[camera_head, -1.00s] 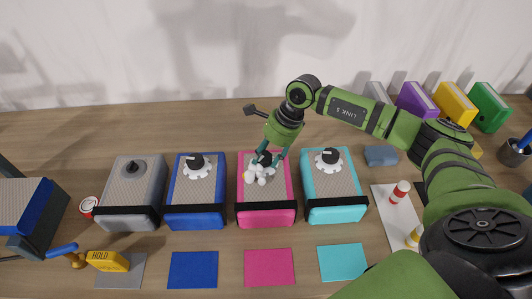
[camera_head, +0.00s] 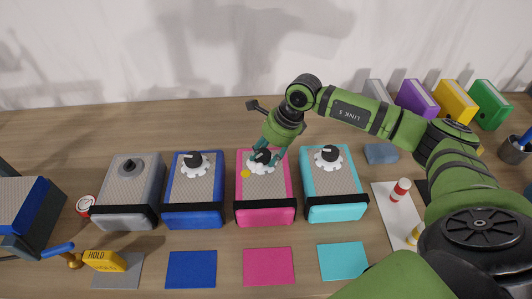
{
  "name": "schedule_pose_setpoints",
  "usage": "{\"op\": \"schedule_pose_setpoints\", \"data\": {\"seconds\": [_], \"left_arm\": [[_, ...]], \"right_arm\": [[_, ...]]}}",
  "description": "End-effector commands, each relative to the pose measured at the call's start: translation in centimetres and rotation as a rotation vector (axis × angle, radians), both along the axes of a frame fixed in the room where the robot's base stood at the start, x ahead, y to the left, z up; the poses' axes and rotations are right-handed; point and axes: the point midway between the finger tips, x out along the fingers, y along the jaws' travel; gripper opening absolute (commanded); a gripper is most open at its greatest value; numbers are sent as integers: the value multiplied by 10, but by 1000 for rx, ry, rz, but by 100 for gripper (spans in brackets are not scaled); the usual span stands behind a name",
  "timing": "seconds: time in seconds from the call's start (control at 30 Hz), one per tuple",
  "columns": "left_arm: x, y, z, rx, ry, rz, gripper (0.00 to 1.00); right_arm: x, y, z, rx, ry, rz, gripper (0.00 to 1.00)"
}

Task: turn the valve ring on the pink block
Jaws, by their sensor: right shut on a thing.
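The pink block (camera_head: 265,217) stands third from the left in a row of similar blocks on the table. Its white toothed valve ring (camera_head: 259,168) sits on the tan top, around a black knob (camera_head: 263,155). A small yellow dot (camera_head: 245,174) shows on the top just left of the ring. My right gripper (camera_head: 267,155) reaches down from above and behind, its teal fingers shut on the valve ring and partly hiding it and the knob. My left gripper is not in view.
A blue block (camera_head: 193,214) and a cyan block (camera_head: 336,208) flank the pink one closely; a grey block (camera_head: 125,220) stands further left. Coloured mats lie in front, including a pink mat (camera_head: 269,267). A red-and-white cylinder (camera_head: 399,190) stands at the right.

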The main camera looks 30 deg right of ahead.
Motion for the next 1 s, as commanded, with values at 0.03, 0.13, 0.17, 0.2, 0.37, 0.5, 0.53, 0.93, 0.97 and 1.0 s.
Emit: {"op": "schedule_pose_setpoints", "data": {"seconds": [0.03, 0.13, 0.17, 0.2, 0.37, 0.5, 0.53, 0.93, 0.97, 1.0], "left_arm": [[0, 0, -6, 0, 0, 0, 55], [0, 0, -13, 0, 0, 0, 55], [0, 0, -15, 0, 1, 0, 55], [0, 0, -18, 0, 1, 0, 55], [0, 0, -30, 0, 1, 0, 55], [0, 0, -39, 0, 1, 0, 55], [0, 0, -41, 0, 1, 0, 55], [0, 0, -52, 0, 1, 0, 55], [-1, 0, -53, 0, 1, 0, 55], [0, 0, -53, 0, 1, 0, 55]], "right_arm": [[3, 3, 2, 9, -19, -35, 15], [3, 4, 2, 9, -19, -120, 15], [3, 4, 2, 11, -19, -146, 15], [3, 4, 2, 10, -20, -181, 15], [3, 4, 2, 11, -21, -311, 15], [4, 4, 3, 12, -22, -409, 15], [3, 4, 3, 12, -21, -428, 15], [4, 4, 6, 13, -21, -572, 15], [4, 4, 6, 12, -22, -576, 15], [4, 4, 6, 12, -21, -579, 15]]}}
